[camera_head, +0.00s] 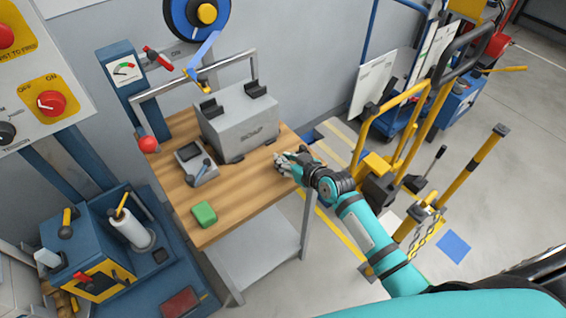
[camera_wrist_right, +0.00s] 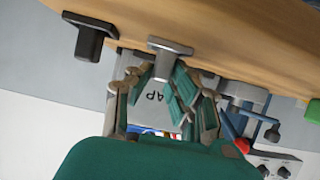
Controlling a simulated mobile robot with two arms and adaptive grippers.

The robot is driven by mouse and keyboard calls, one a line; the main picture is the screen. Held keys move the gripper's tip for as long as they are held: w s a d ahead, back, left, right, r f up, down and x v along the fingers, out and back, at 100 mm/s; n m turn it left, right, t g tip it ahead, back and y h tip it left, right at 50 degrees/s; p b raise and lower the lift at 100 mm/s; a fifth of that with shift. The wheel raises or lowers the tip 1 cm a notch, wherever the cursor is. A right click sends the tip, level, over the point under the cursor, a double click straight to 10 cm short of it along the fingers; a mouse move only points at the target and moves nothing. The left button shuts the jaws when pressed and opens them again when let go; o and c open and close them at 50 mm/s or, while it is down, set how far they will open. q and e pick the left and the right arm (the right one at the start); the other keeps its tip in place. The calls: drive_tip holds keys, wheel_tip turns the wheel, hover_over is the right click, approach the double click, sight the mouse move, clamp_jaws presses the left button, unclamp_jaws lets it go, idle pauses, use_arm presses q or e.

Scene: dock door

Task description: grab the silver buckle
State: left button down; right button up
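My right gripper (camera_head: 287,165) is at the right edge of the wooden workbench in the head view. In the right wrist view the fingers (camera_wrist_right: 163,78) are spread apart with teal pads. A silver T-shaped piece, which looks like the buckle (camera_wrist_right: 170,46), lies at the bench surface, its stem between or just beyond the fingertips. I cannot see clear contact on both sides. In the head view the buckle is too small or hidden by the hand to make out. My left gripper is not in view.
A grey box (camera_head: 238,122) with black latches stands behind the hand on the bench (camera_head: 243,184). A small grey tray (camera_head: 197,167) and a green block (camera_head: 204,213) are to the left. A dark bracket (camera_wrist_right: 88,40) is near the fingers. Yellow trolley frames (camera_head: 410,150) stand right.

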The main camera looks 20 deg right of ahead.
clamp_jaws()
drive_tip(key=shift+r, duration=0.1)
